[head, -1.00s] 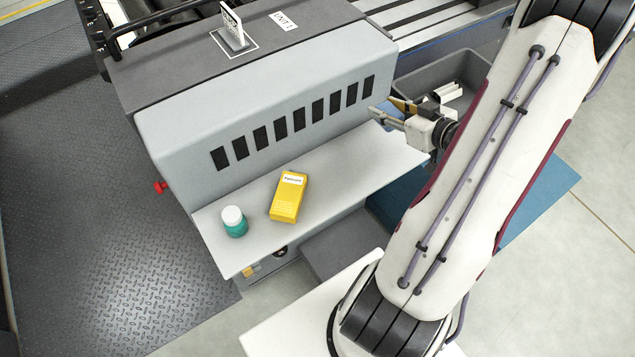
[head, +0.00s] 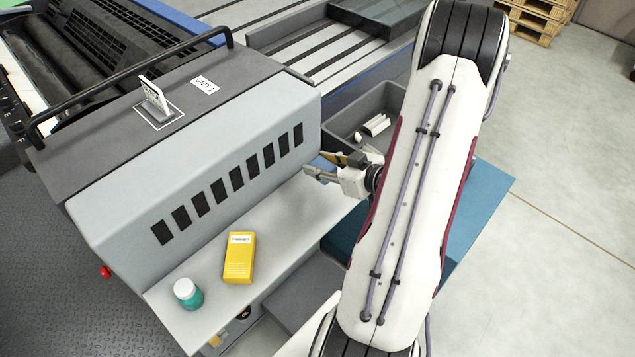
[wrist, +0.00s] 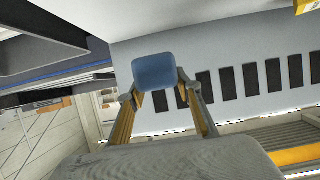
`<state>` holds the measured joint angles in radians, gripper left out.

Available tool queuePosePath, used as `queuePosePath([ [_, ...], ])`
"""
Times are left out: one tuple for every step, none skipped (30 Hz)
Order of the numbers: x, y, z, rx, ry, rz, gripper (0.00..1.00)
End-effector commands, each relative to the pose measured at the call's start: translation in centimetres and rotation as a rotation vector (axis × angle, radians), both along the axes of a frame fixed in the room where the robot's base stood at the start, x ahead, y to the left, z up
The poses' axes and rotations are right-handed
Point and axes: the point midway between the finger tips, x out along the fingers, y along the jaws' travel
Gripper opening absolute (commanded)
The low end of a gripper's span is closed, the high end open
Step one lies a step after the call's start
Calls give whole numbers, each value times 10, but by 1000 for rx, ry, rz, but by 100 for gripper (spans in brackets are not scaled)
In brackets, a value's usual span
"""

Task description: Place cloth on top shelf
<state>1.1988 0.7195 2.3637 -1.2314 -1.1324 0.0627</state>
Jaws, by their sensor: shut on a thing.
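The blue cloth (wrist: 155,71), a small folded pad, is held between the fingertips of my gripper (wrist: 158,90). In the head view a bit of the cloth (head: 321,164) shows behind the fingers of my gripper (head: 327,167). The gripper is shut on it near the right end of the pale top shelf (head: 285,225), close to the unit's vented front. I cannot tell the height of the cloth above the shelf.
A yellow box (head: 240,257) and a teal bottle with a white lid (head: 190,296) stand on the shelf's left part. The shelf between the box and my gripper is bare. The grey vented unit (head: 170,185) borders it behind. A grey bin (head: 345,110) with white items lies beyond.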

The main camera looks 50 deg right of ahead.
Motion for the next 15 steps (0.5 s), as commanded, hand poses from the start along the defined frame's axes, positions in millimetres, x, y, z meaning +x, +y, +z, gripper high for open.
queuePosePath([
  [0,0,-6,2,1,0,19],
  [0,0,-8,2,1,0,19],
  [0,0,-12,2,1,0,19],
  [0,1,-14,2,1,0,19],
  [0,0,-16,2,1,-1,19],
  [0,0,-18,1,1,0,19],
  [0,0,-20,1,1,0,19],
  [0,0,-21,1,1,0,19],
  [0,0,-22,1,1,0,19],
  [0,0,-22,1,1,0,19],
  [0,0,-23,1,1,0,19],
  [0,0,-23,1,1,0,19],
  [0,0,-23,0,0,0,19],
  [0,0,-23,0,0,0,19],
  [0,0,-23,0,0,0,19],
])
